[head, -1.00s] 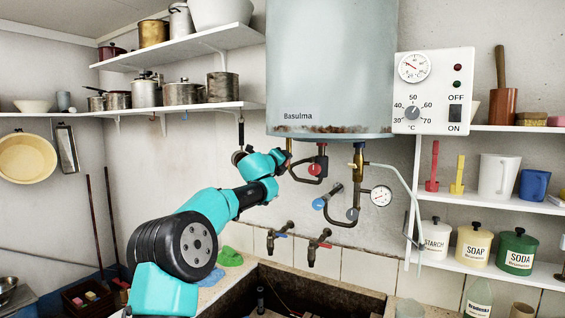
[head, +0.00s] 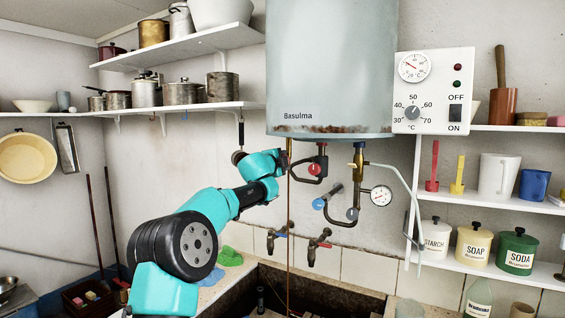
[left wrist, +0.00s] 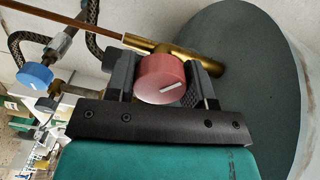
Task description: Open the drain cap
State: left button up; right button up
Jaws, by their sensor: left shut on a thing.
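The drain cap (left wrist: 158,72) is a round red knob with a white mark on its face, on a brass fitting (left wrist: 200,60) under the grey boiler tank (head: 331,65). My left gripper (left wrist: 158,85) is shut on the red cap, one finger on each side, in the left wrist view. In the head view my left gripper (head: 284,164) is just below the tank's underside, and the cap is mostly hidden there. A thin brown stream (head: 290,240) runs straight down from beside the gripper; it also leaves the brass fitting in the left wrist view (left wrist: 65,18). My right gripper is not in view.
Another red valve (head: 315,169), a blue knob (head: 319,203) and a pressure gauge (head: 381,195) hang on pipes right of the gripper. Two wall taps (head: 318,243) sit above the stone trough (head: 335,278). A control box (head: 433,90) is at the right.

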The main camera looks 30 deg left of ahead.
pick_arm(q)
jog(key=n, duration=0.4)
jog(key=shift+n, duration=0.3)
jog(key=n, duration=0.5)
jog(key=shift+f, duration=0.1)
jog(key=o, duration=0.9)
jog(key=shift+s, duration=0.2)
jog(key=s, duration=1.7)
jog(key=shift+d, duration=0.3)
